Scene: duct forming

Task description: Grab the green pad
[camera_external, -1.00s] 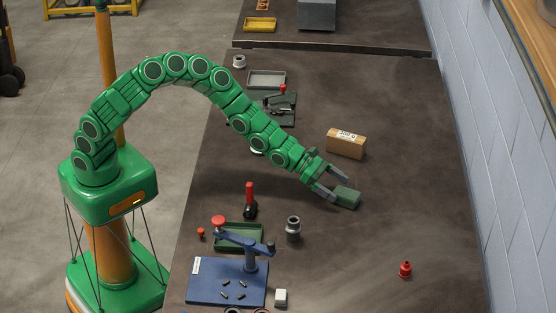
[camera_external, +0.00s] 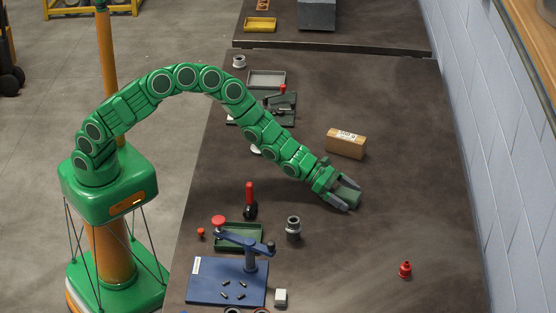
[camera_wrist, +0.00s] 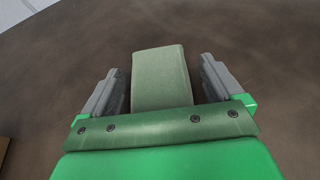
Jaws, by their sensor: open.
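The green pad (camera_wrist: 160,78) is a dull green block on the dark table. In the wrist view it lies between the two grey fingers of my gripper (camera_wrist: 160,85), with a visible gap on each side. In the external view my gripper (camera_external: 346,196) reaches down at the pad (camera_external: 346,194), with a finger on either side. The gripper is open and does not hold the pad. The palm end hides the pad's near edge in the wrist view.
A brown labelled box (camera_external: 345,144) stands just behind my gripper. A grey ring-shaped part (camera_external: 293,228), a red-handled tool (camera_external: 250,200), a green tray (camera_external: 239,237) and a blue press (camera_external: 228,281) are nearer the front. A small red part (camera_external: 405,270) lies right. The table right of the gripper is clear.

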